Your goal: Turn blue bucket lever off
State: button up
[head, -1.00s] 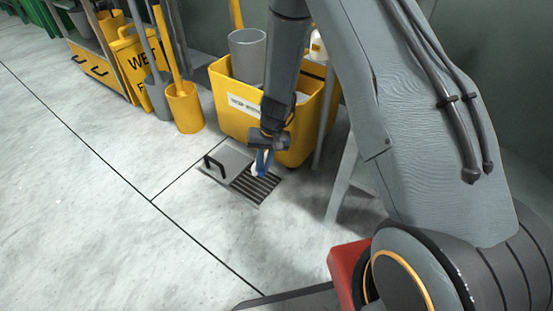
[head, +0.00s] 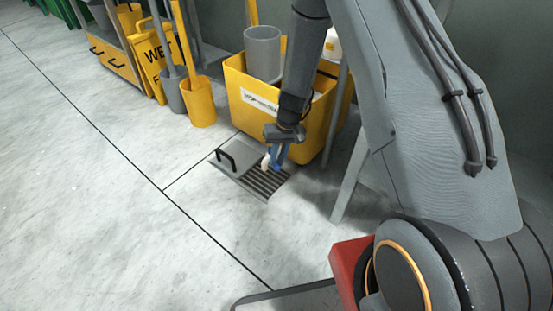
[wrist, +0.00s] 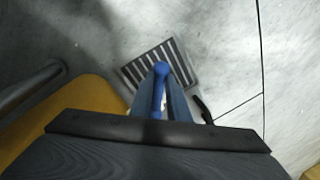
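My gripper (head: 273,160) points down over a floor grate beside a yellow bucket, and it also shows in the wrist view (wrist: 161,90). A blue piece with a rounded end (wrist: 160,70) lies between or along its two grey-blue fingers. A small pale piece shows near the fingertips in the head view. I cannot tell whether the fingers press on the blue piece or whether it is a lever. No blue bucket is recognisable, and no lever fixed to a bucket can be made out.
The yellow bucket (head: 246,112) stands close behind my gripper, with a grey pail (head: 263,52) in it. The floor grate (head: 266,183) has a flat plate with a black handle (head: 226,159) at its left. A yellow wet-floor sign (head: 148,60) stands at upper left. The left floor is clear.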

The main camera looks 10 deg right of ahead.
jog(key=o, duration=0.4)
jog(key=shift+r, duration=0.1)
notch_tip(320, 180, up, 10)
jog(key=p, duration=0.5)
